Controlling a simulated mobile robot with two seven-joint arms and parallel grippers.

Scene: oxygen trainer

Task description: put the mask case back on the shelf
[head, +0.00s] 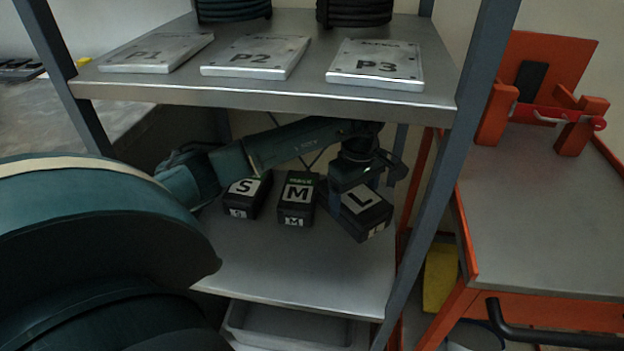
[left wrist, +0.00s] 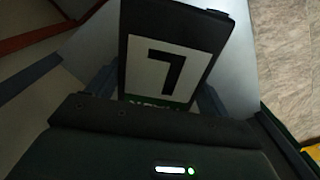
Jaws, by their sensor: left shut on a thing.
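The black mask case marked L (head: 366,208) is at the right side of the lower shelf (head: 300,265). My left gripper (head: 358,178) reaches in under the upper shelf and is shut on this case from above. The case is turned askew compared with its neighbours; I cannot tell whether its base touches the shelf. In the left wrist view the L label on the case (left wrist: 172,65) appears upside down, between the fingers of my left gripper (left wrist: 155,100). The cases marked M (head: 297,200) and S (head: 245,193) stand to its left. My right gripper is not in view.
The upper shelf (head: 270,98) carries plates P1 (head: 155,55), P2 (head: 255,60) and P3 (head: 377,67), close above my arm. A grey rack post (head: 440,190) stands right of the L case. A grey bin (head: 290,325) sits below. The lower shelf's front is clear.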

